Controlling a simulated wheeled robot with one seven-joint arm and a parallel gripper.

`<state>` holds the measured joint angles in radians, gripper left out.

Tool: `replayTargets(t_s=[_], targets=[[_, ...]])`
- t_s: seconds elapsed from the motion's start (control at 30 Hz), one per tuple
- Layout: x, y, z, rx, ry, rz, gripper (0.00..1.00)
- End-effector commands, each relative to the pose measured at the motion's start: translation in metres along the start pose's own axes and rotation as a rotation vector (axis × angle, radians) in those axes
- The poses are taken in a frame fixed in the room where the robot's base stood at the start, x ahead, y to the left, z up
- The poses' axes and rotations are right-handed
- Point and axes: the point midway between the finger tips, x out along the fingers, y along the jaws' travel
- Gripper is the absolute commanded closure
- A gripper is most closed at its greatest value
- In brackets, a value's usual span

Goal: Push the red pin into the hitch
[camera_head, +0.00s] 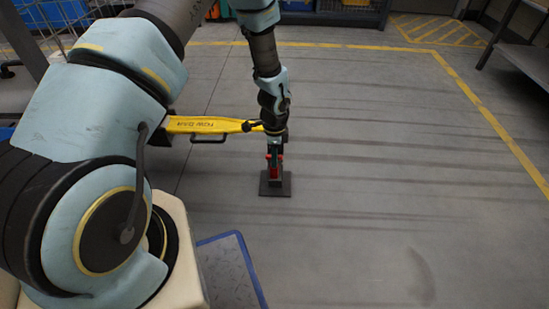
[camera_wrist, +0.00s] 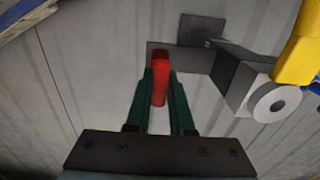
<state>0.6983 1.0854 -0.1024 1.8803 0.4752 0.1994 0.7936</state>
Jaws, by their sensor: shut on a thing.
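My gripper (camera_wrist: 160,72) has dark green fingers, shut on the red pin (camera_wrist: 159,85), whose red end shows between the fingertips. In the head view my gripper (camera_head: 275,152) points down over a dark plate on the floor, with red showing at the fingers. A yellow tow bar (camera_head: 205,124) reaches from the left to beside my wrist. In the wrist view a grey block with a round, holed end (camera_wrist: 270,103) lies right of the fingers, below yellow; it may be the hitch. The pin's lower end and any contact with the plate cannot be made out.
The dark square plate (camera_head: 287,189) lies on the floor under my gripper. A blue-rimmed object (camera_head: 240,243) is at the lower front. Bins and a shelf (camera_head: 330,15) stand at the back. The grey floor to the right is clear within yellow lines.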

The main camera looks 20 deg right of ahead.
Motion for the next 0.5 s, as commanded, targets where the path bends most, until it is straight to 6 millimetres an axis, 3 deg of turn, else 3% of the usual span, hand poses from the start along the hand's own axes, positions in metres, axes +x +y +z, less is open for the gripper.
replayTargets(t_s=[0.5], targets=[[-0.017,0.000,0.000,0.000,0.000,0.000,1.00]])
